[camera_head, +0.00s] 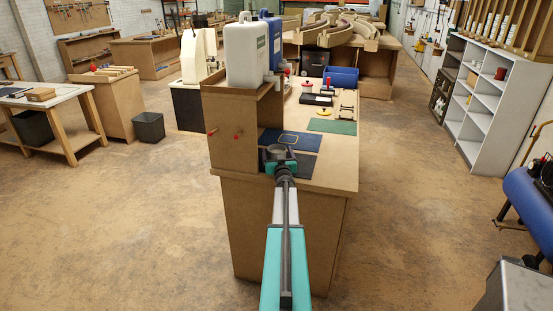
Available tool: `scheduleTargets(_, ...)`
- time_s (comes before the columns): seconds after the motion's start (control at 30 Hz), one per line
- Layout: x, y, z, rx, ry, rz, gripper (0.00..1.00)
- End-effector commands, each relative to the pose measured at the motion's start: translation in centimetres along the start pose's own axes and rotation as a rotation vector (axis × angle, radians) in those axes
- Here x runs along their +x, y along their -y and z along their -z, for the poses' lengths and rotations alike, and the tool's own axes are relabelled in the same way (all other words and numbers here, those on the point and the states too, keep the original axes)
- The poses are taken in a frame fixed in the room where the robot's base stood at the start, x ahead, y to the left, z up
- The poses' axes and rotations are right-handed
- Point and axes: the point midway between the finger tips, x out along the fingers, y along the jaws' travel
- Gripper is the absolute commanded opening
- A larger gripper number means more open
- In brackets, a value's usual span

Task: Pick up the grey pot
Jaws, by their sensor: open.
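A small round grey pot (276,151) appears to be at the near edge of the wooden bench, at the tip of my arm. It is small and partly covered by my gripper, so its outline is hard to make out. My gripper (278,161) is open, with its dark and teal end right at the pot in the picture. I cannot tell whether the fingers are around the pot or only in front of it.
The wooden bench (338,172) holds a blue mat (305,141), a green mat (332,126), a blue bin (342,76) and small tools. A raised wooden shelf unit (228,135) with white and blue containers stands close on the left. The floor around is open.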

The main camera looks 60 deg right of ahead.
Motion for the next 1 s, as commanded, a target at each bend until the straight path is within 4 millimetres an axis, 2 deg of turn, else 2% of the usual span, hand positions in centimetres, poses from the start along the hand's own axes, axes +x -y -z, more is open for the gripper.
scheduleTargets(0.43,-0.03,-0.07,0.01,0.0,0.0,-0.001,0.85)
scheduleTargets(0.77,-0.03,-0.1,0.09,0.0,-0.001,-0.001,0.3)
scheduleTargets(1.0,-0.04,-0.12,0.12,0.0,-0.001,-0.001,0.29)
